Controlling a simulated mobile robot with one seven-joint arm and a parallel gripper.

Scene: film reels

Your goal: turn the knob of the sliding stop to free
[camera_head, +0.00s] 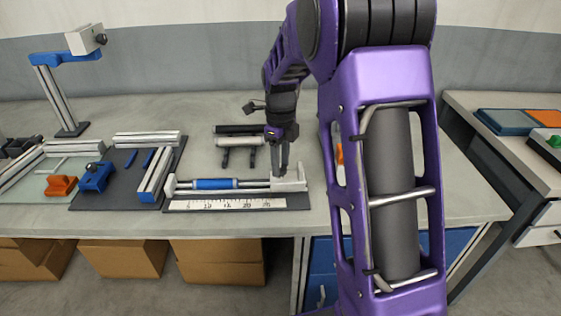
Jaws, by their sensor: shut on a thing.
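A fixture with metal rods, a blue sleeve (214,183) and a printed scale (228,204) lies at the front of the bench. A light grey block (292,185) stands at its right end and looks like the sliding stop. My gripper (279,171) points down at this block, fingers close together, shut on its knob. The knob is hidden between the fingertips, so its setting cannot be read.
A blue clamp block (96,178) with a dark knob and an orange block (62,186) lie to the left. Dark and light rollers (240,142) lie behind the fixture. A camera stand (60,95) rises at the back left. Bare bench shows behind the rollers.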

